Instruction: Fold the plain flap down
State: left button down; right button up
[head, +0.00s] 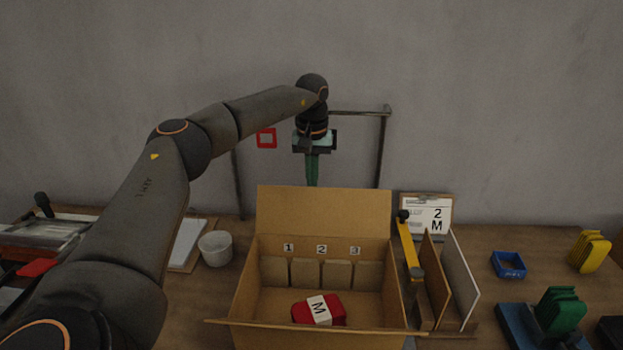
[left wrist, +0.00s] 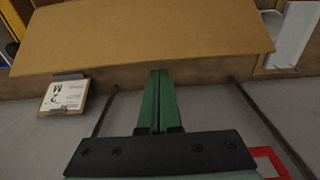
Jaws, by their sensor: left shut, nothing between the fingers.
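An open cardboard box (head: 246,290) stands on the table. Its plain back flap (head: 325,212) is upright and fills the top of the left wrist view (left wrist: 150,35). Inside the box lies a red bundle with a white M label (head: 331,309), in front of dividers tagged 1, 2 and 3. My left gripper (head: 312,182) points down just above the flap's top edge, seemingly behind it. Its green fingers (left wrist: 158,78) are together and empty; whether they touch the flap is unclear. My right gripper is not in view.
A dark metal frame (head: 385,150) stands behind the box. A clipboard card (head: 428,216), upright panels (head: 460,277) and a yellow bar (head: 409,245) are close on the right. A white cup (head: 215,248) is left. A blue tray (head: 508,265) lies further right.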

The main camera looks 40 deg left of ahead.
pick_arm(q)
jog(key=shift+s+d+r, duration=0.6)
jog(key=shift+s+r, duration=0.05)
jog(key=shift+s, duration=0.05)
